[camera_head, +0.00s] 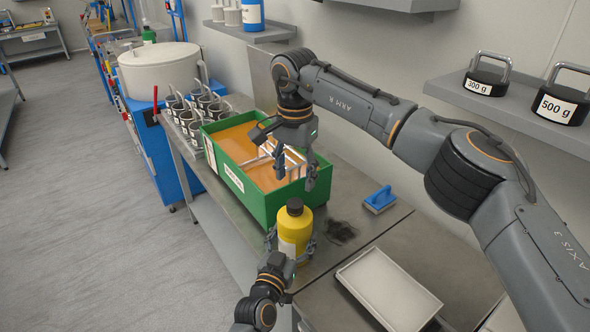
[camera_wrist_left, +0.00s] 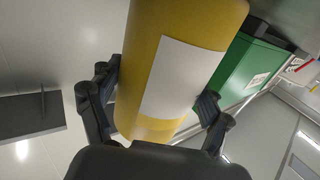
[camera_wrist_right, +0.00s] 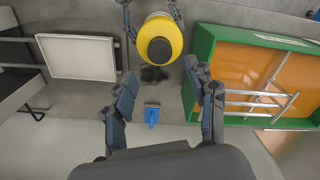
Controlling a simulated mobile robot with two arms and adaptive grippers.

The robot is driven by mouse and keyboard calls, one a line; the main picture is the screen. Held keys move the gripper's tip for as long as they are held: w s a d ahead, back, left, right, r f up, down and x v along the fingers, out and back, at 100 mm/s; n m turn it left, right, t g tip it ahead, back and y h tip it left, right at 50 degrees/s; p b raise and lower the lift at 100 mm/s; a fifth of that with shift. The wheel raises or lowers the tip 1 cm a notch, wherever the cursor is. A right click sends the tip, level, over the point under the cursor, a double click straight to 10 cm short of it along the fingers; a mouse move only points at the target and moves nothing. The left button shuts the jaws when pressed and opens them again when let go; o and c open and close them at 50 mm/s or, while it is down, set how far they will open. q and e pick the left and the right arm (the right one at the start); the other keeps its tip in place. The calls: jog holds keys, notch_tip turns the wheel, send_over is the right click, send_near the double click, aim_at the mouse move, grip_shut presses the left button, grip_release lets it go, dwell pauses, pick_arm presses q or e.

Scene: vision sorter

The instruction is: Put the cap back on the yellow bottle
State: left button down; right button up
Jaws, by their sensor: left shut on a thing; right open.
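The yellow bottle (camera_head: 294,238) stands upright at the near end of the green crate, with a white label on its side. A black cap (camera_head: 295,207) sits on its top; the right wrist view shows it from above as a dark disc (camera_wrist_right: 159,50). My left gripper (camera_head: 291,246) is shut around the bottle's body, one finger on each side, and the left wrist view shows the yellow body (camera_wrist_left: 180,70) between the fingers. My right gripper (camera_head: 287,158) is open and empty above the green crate, apart from the bottle and higher than its cap.
The green crate (camera_head: 232,180) holds orange material and a metal rack (camera_head: 285,160). A blue-handled brush (camera_head: 380,199) and a dark smudge lie right of the bottle. A pale tray (camera_head: 388,290) lies nearer. Weights stand on the right shelf.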

aim_at(295, 203)
notch_tip(295, 203, down, 7)
jog(key=shift+f, duration=0.15)
dwell(0.4)
